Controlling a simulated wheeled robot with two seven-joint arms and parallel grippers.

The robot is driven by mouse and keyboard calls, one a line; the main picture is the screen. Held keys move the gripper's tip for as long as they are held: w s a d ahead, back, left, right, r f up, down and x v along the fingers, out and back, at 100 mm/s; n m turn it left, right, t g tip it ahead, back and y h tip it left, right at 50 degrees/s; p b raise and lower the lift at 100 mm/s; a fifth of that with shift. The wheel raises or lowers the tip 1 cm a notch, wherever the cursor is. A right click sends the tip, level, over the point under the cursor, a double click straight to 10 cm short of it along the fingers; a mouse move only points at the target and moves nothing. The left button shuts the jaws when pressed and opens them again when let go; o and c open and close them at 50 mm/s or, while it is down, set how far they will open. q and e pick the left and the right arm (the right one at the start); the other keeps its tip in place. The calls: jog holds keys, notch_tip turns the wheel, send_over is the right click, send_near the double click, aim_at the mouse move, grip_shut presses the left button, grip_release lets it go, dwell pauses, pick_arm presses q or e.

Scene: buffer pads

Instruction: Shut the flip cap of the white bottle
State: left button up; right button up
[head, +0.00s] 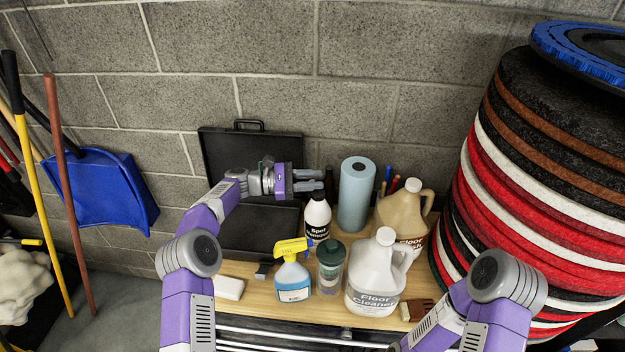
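The white bottle (317,222), with a dark label band reading "Spot", stands upright on the wooden bench among other bottles. Its top lies just below my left gripper (318,180), and the state of its cap is too small to make out. My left gripper reaches in from the left, with its fingers pointing right above the bottle top. A gap shows between the two fingers, and nothing is seen between them. Whether a finger touches the cap cannot be told. My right forearm shows at the lower right; its gripper is out of the picture.
A yellow-headed spray bottle (292,274), a green-lidded container (331,262) and a floor cleaner jug (374,278) stand in front. A blue roll (355,195) and a tan jug (403,213) stand right. An open black case (262,232) lies left. Stacked pads (545,180) rise at right.

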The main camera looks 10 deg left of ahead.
pick_arm(q)
grip_shut()
jog(key=shift+s+f+m+b, duration=0.2)
jog(key=shift+m+b, duration=0.2)
jog(key=shift+b, duration=0.4)
jog(key=m+b, duration=0.1)
jog(key=b, duration=0.1)
jog(key=s+m+b, duration=0.1)
jog(key=m+b, duration=0.1)
jog(key=f+m+b, duration=0.1)
jog(key=b, duration=0.2)
jog(key=shift+s+d+f+m, duration=0.15)
jog(key=shift+s+m, duration=0.1)
jog(key=shift+m, duration=0.15)
jog(key=shift+s+m+b, duration=0.2)
jog(key=shift+m+b, duration=0.5)
jog(key=shift+b, duration=0.1)
jog(key=shift+o, duration=0.8)
grip_release()
